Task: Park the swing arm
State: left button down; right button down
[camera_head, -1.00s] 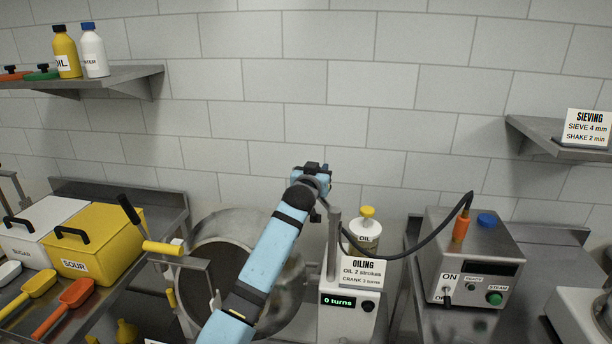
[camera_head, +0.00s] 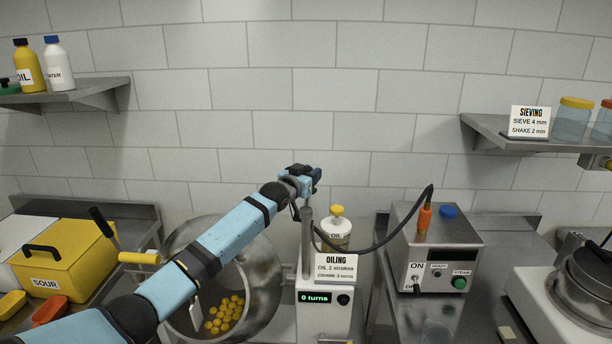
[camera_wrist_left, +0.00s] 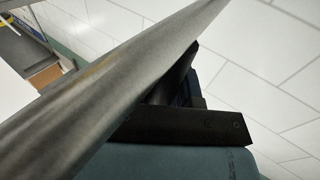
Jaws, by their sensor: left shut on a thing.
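My left arm crosses the head view from the lower left, over the pan. My left gripper (camera_head: 306,178) is at the top of an upright grey post (camera_head: 306,240) beside the oiling unit. It is shut, seemingly on the swing arm's metal tube. In the left wrist view a thick grey metal tube (camera_wrist_left: 110,95) runs diagonally right past the dark gripper parts; the fingertips and exact contact are hidden. A black hose (camera_head: 375,246) runs from the post to an orange plug (camera_head: 425,217) on the steam box (camera_head: 435,250). My right gripper is not in view.
The tilted metal pan (camera_head: 262,290) holds several yellow gummies. The oiling unit (camera_head: 325,322) reads "0 turns", with an oil bottle (camera_head: 336,231) behind its sign. A yellow SOUR bin (camera_head: 70,265) is left. A sieve machine (camera_head: 585,285) stands right. Wall shelves are at both sides.

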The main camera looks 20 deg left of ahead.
pick_arm(q)
jog(key=shift+s+d+f, duration=0.15)
jog(key=shift+d+f, duration=0.15)
jog(key=shift+d, duration=0.45)
jog(key=c, duration=1)
grip_release()
jog(key=shift+d+r, duration=0.1)
jog(key=shift+d, duration=0.05)
jog(key=shift+c, duration=0.2)
jog(key=shift+o, duration=0.7)
jog(key=shift+s+d+r, duration=0.1)
jog(key=shift+d+r, duration=0.1)
jog(key=shift+d, duration=0.05)
jog(key=shift+a, duration=0.1)
jog(key=shift+a+r, duration=0.1)
jog(key=shift+a, duration=0.05)
jog(key=shift+a+r, duration=0.1)
jog(key=shift+r, duration=0.05)
